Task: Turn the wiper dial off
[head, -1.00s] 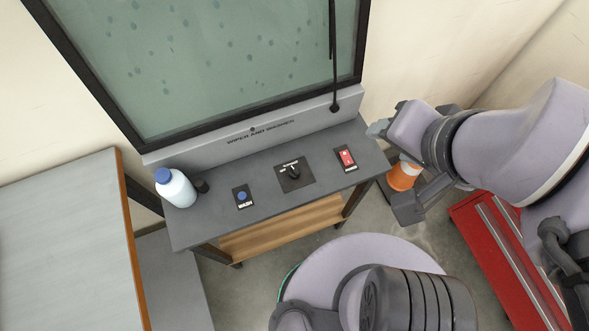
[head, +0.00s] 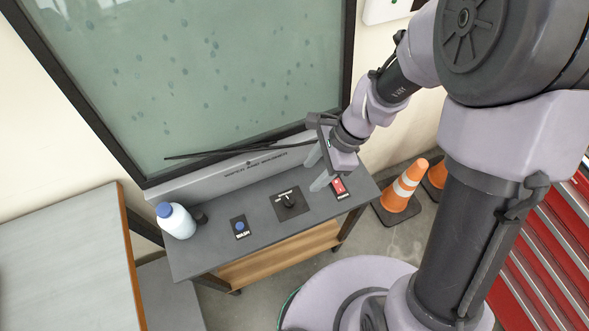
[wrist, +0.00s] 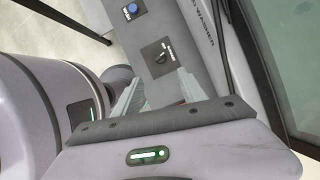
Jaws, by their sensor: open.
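The wiper dial (head: 289,201) is a black knob on a dark square plate in the middle of the grey bench top. It also shows in the wrist view (wrist: 161,56), beyond the fingers; its exact setting is too small to read. The wiper arm (head: 240,151) lies low and nearly level across the window (head: 215,80). My gripper (head: 317,170) is open and empty. It is above the right part of the bench, close to the red switch and to the right of the dial, apart from the dial.
A blue wash button (head: 240,226) is left of the dial and a red rocker switch (head: 339,187) is right of it. A white bottle with a blue cap (head: 177,221) stands at the bench's left end. Orange cones (head: 402,187) and a red tool chest (head: 545,245) are at right.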

